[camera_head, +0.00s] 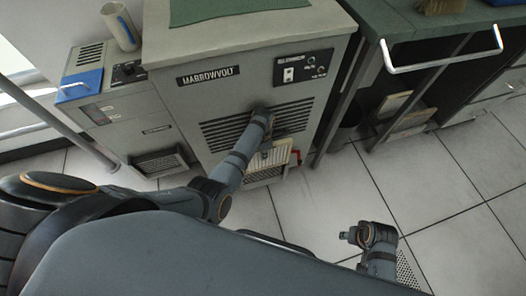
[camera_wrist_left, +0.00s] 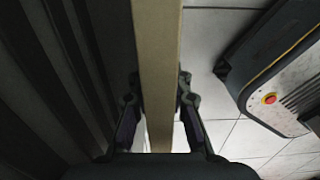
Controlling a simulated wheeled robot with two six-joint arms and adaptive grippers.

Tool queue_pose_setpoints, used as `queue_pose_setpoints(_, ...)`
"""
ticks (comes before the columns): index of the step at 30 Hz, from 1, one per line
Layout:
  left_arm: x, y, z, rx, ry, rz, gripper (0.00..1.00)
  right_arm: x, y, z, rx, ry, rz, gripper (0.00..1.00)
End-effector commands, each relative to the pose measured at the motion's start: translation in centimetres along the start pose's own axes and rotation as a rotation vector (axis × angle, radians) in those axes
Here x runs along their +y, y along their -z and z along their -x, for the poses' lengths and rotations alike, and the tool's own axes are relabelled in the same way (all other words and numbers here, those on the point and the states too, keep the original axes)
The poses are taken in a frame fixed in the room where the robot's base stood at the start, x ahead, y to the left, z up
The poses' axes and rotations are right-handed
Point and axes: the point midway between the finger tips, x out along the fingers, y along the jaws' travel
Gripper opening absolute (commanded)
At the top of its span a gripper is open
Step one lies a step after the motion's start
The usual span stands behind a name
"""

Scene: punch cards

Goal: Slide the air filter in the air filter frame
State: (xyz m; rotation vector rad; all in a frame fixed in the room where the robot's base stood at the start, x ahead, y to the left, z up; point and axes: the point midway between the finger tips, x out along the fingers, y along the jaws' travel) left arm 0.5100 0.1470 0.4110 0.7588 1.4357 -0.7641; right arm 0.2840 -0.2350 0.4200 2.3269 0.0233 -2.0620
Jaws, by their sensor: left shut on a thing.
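The air filter (camera_head: 279,153) is a thin cream panel in front of the lower face of the large grey machine. My left gripper (camera_head: 266,150) is shut on it. In the left wrist view the filter (camera_wrist_left: 159,60) shows edge-on as a long beige strip between the two fingers of my left gripper (camera_wrist_left: 160,100). The air filter frame appears to be the low opening (camera_head: 264,175) at the machine's base; the filter and arm partly hide it, and I cannot tell whether they touch. My right arm shows at lower right; its fingers are not clear.
The grey machine (camera_head: 180,125) has louvres and a control panel. A smaller unit (camera_head: 125,115) with a low grille stands to its left. A dark bench (camera_head: 420,65) with a metal handle stands right, with panels on its lower shelf. The tiled floor (camera_head: 320,205) in front is clear.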

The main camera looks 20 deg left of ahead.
Motion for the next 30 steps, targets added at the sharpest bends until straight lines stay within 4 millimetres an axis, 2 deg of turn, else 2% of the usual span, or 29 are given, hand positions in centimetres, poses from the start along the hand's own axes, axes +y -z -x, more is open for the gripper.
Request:
queue_pose_setpoints(11,0.1,0.0,-0.1,-0.001,-0.001,0.0,0.0,0.0,0.0,-0.1,0.0,0.0,0.0,0.4)
queue_pose_setpoints(30,0.1,0.0,-2.7,-0.001,-0.002,0.0,0.0,0.0,-0.2,-1.7,0.0,0.0,0.0,0.4)
